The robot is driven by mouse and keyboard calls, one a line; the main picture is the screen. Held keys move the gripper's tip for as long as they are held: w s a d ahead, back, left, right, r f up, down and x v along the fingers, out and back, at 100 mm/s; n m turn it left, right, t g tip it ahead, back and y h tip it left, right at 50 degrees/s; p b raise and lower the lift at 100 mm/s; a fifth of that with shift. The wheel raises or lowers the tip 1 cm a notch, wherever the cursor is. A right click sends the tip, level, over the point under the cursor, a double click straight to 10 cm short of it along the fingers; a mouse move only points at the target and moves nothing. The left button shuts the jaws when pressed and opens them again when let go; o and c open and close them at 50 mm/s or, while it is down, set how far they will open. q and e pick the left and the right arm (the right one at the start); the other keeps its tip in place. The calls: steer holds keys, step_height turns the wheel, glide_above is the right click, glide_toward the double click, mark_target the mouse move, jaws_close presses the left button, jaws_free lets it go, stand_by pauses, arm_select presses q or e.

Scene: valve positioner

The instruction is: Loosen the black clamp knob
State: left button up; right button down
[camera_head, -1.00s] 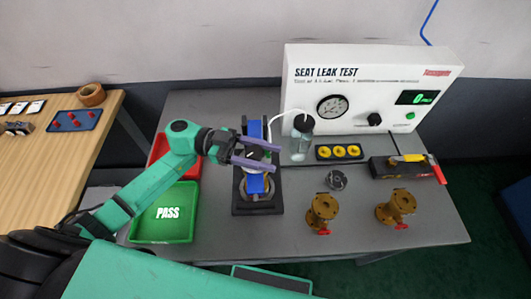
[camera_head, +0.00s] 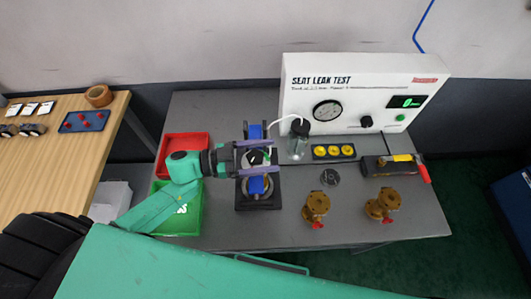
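The clamp fixture stands on the grey table, with a blue frame (camera_head: 256,131) on a black base (camera_head: 268,203). A small black part that looks like the clamp knob (camera_head: 255,157) sits near its middle on a light round piece. My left gripper (camera_head: 272,156) reaches over the fixture from the left. Its two purple fingers are spread, one on the far side of the knob and one on the near side. I see a gap between fingers and knob, but cannot tell their height difference. My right gripper is not in view.
A white seat leak test unit (camera_head: 360,88) stands behind, with a clear bottle (camera_head: 298,145) close to the fixture's right. Red (camera_head: 187,140) and green (camera_head: 190,222) trays lie left, partly under my arm. Two brass valves (camera_head: 316,205) (camera_head: 383,203) stand right. The front table middle is clear.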

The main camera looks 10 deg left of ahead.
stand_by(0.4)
arm_select(q)
steer(key=shift+s+a+f, duration=0.1)
steer(key=shift+a+f, duration=0.05)
steer(key=shift+a, duration=0.2)
steer(key=b+v, duration=0.3)
steer(key=v, duration=1.1)
steer(key=shift+r, duration=0.2)
steer(key=shift+d, duration=0.1)
